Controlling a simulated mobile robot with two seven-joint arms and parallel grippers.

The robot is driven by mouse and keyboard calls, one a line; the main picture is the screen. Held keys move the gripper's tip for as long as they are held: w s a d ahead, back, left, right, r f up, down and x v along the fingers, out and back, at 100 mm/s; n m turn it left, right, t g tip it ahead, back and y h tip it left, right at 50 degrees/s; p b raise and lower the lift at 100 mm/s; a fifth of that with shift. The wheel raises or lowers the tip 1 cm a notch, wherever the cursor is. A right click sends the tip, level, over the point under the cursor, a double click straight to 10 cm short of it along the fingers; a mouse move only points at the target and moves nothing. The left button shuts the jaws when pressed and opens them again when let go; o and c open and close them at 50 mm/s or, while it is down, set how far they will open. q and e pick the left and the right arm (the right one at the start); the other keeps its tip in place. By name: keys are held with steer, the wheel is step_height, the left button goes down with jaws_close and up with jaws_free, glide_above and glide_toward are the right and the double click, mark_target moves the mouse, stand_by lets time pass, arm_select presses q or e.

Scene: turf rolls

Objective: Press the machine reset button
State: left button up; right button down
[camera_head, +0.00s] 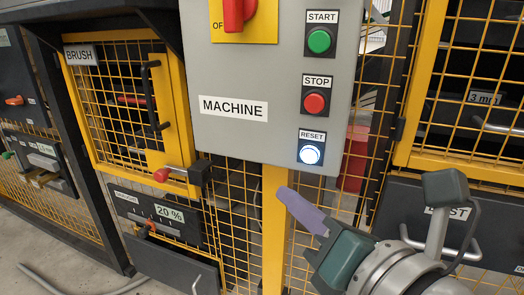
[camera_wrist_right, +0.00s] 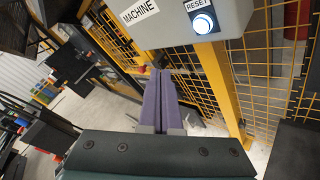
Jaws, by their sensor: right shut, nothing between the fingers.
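The grey machine panel (camera_head: 225,62) carries a lit white-blue reset button (camera_head: 309,153) at its lower right, under a RESET label. The reset button also shows lit in the right wrist view (camera_wrist_right: 203,23), at the top. My right gripper (camera_head: 300,208) is shut, its purple fingers together and empty. It points up and left, below the panel and apart from the button in the picture. The fingers also show in the right wrist view (camera_wrist_right: 158,102). My left gripper is in neither view.
A red stop button (camera_head: 314,103) and a green start button (camera_head: 320,41) sit above the reset button. A red rotary switch (camera_head: 235,14) is at the top. Yellow mesh guards (camera_head: 130,95) flank the panel. A yellow post (camera_head: 275,225) stands below it.

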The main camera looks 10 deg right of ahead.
mark_target(301, 155)
steer(key=shift+w+d, duration=0.75)
steer(key=shift+w, duration=0.4)
steer(key=shift+w+d, duration=0.8)
steer(key=shift+w, duration=0.3)
steer(key=shift+w+d, duration=0.75)
steer(key=shift+w, duration=0.4)
steer(key=shift+w, duration=0.1)
steer(key=shift+w+d, duration=0.25)
steer(key=shift+w+d, duration=0.25)
steer(key=shift+w, duration=0.1)
stand_by(0.3)
steer(key=shift+s+a, duration=0.35)
steer(key=shift+s, duration=0.15)
steer(key=shift+s+a, duration=0.1)
steer(key=shift+s, duration=0.05)
steer(key=shift+s, duration=0.1)
